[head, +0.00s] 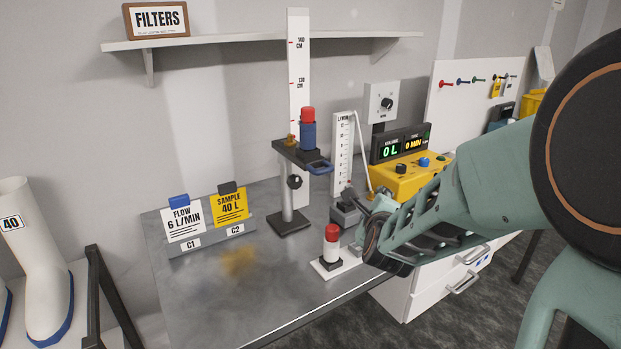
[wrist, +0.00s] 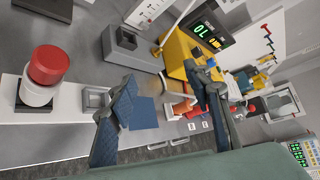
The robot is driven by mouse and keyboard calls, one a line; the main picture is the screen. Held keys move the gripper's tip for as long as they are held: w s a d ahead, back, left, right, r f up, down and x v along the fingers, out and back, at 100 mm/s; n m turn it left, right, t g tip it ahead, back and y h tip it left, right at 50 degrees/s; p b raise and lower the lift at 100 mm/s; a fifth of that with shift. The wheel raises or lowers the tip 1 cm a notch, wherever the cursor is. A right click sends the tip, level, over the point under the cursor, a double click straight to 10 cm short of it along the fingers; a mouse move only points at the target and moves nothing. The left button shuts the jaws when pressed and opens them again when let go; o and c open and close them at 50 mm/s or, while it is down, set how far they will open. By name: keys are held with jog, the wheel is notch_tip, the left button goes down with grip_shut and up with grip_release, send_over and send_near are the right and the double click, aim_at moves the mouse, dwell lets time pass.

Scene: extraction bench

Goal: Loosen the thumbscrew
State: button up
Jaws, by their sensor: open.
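A black round thumbscrew (head: 294,181) sits on the post of a grey stand (head: 285,222) at the middle of the bench. The stand's dark platform (head: 300,154) carries a blue cylinder with a red cap (head: 308,128). My gripper (head: 378,240) is at the right of the stand, over the bench's right front part, apart from the thumbscrew. In the wrist view my gripper (wrist: 160,76) has its two fingers spread with nothing between them. The thumbscrew does not show clearly in the wrist view.
A white cylinder with a red cap (head: 331,244) stands on a small white base close to my gripper, and shows in the wrist view (wrist: 46,75). A flowmeter (head: 343,165) and yellow pump (head: 405,176) stand behind. Sign cards (head: 183,222) stand left; bench front is clear.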

aim_at(295, 184)
jog(key=a+r+n+t+y, duration=0.1)
jog(key=a+y, duration=0.2)
jog(key=a, duration=0.5)
jog(key=a+r+n+y, duration=0.2)
jog(key=a, duration=0.6)
jog(key=x, duration=1)
jog(key=shift+a+f, duration=0.15)
jog(key=shift+f, duration=0.05)
jog(key=c, duration=1.1)
jog(key=shift+c, duration=0.2)
jog(key=shift+f+b, duration=0.1)
jog(key=shift+b, duration=0.25)
